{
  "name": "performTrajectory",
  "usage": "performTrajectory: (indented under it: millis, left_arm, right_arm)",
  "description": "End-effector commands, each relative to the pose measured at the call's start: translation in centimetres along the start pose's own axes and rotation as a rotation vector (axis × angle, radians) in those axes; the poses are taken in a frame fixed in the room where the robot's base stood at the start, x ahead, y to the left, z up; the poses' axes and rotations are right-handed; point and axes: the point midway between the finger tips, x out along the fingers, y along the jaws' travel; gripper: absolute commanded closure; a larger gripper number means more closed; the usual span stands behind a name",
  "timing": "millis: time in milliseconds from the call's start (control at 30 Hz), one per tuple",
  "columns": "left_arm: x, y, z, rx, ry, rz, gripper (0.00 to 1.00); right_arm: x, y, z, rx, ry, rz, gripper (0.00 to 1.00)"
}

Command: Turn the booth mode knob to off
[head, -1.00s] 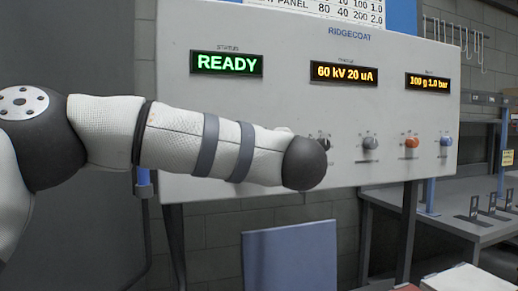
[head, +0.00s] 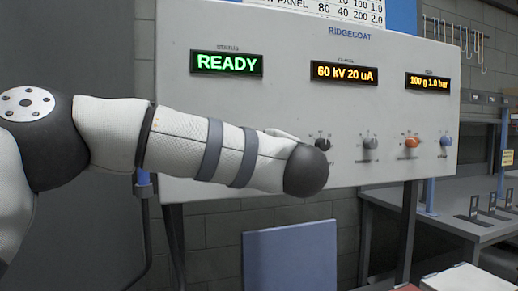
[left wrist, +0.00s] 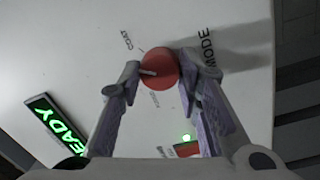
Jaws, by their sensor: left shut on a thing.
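The booth mode knob (left wrist: 160,69) is round and red with a pale pointer mark, and sits on the white panel beside the printed word MODE in the left wrist view. Its pointer is toward the left of the picture, between the COAT label and a small blurred label below the knob. My left gripper (left wrist: 158,72) is shut on this knob, one finger on each side. In the head view, my left arm crosses in front of the panel and hides the mode knob and my left gripper. My right gripper is not in view.
The control panel (head: 290,110) shows a green READY display (head: 226,64) and two amber displays. To the right of my arm are a black knob (head: 323,144), a grey knob (head: 370,142), an orange knob (head: 412,142) and a blue knob (head: 446,141). A grey bench (head: 460,225) stands at right.

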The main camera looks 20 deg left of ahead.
Motion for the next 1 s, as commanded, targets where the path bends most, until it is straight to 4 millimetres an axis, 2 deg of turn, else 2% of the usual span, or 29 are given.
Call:
performTrajectory:
  millis: [500, 1000]
  left_arm:
    - [0.02, -0.06, 0.11, -0.413, 0.025, 0.021, 0.96]
    - [0.00, 0.00, 0.12, -0.561, 0.033, 0.030, 0.96]
  right_arm:
    - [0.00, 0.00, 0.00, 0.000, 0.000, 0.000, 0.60]
    - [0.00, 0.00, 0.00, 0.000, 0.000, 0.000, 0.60]
